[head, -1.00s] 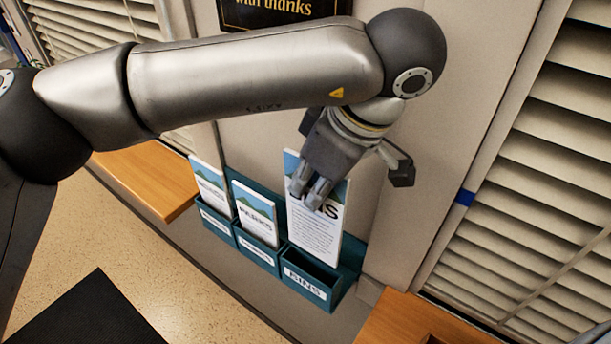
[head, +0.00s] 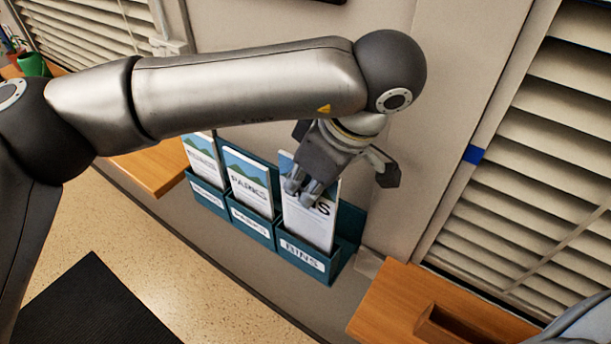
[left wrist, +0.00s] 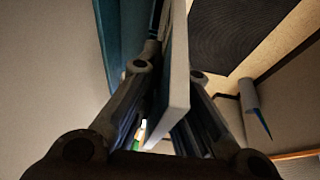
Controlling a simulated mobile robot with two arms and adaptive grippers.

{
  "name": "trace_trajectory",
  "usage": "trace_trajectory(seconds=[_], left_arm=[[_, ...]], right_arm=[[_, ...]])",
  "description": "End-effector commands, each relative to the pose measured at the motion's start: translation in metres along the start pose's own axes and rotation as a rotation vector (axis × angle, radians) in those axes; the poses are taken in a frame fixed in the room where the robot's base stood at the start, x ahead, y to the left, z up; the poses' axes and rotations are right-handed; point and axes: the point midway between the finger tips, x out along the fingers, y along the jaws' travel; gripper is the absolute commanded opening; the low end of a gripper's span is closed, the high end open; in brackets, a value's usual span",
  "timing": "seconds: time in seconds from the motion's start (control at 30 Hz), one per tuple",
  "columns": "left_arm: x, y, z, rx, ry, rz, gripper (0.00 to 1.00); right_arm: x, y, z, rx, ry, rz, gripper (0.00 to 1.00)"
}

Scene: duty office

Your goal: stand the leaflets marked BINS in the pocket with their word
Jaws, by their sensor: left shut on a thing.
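The white leaflets marked BINS (head: 311,228) have a blue and green top, and part of their word is hidden by my fingers. My left gripper (head: 304,192) is shut on their upper part from above. They stand nearly upright in the right-hand pocket labelled BINS (head: 300,254), with their lower end hidden behind its front. In the left wrist view the leaflets (left wrist: 179,75) run between the two fingers (left wrist: 168,85), beside the teal rack (left wrist: 116,42). My right gripper is not in view.
The PARKS leaflets (head: 248,183) fill the middle pocket and another stack (head: 201,158) the left one. A wooden ledge (head: 150,172) lies to the left. A wooden surface with a recess (head: 385,310) lies at lower right. Slatted blinds (head: 550,170) are at right.

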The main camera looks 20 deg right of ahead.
Motion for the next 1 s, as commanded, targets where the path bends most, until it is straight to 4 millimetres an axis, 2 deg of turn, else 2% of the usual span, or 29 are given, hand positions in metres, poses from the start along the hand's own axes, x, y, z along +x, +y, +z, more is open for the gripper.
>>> trace_trajectory(seconds=[0.2, 0.4, 0.93, 1.0], left_arm=[[0.020, 0.000, 0.008, -0.001, 0.000, 0.001, 0.00], [0.031, 0.000, 0.013, -0.001, 0.000, 0.001, 0.00], [0.036, 0.000, 0.015, -0.001, 0.000, 0.000, 0.00], [0.036, 0.000, 0.015, -0.001, 0.000, 0.000, 0.13]], right_arm=[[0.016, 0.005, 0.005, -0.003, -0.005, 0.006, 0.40], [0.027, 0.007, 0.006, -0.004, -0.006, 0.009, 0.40], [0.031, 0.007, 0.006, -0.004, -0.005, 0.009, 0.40], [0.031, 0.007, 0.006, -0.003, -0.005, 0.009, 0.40]])
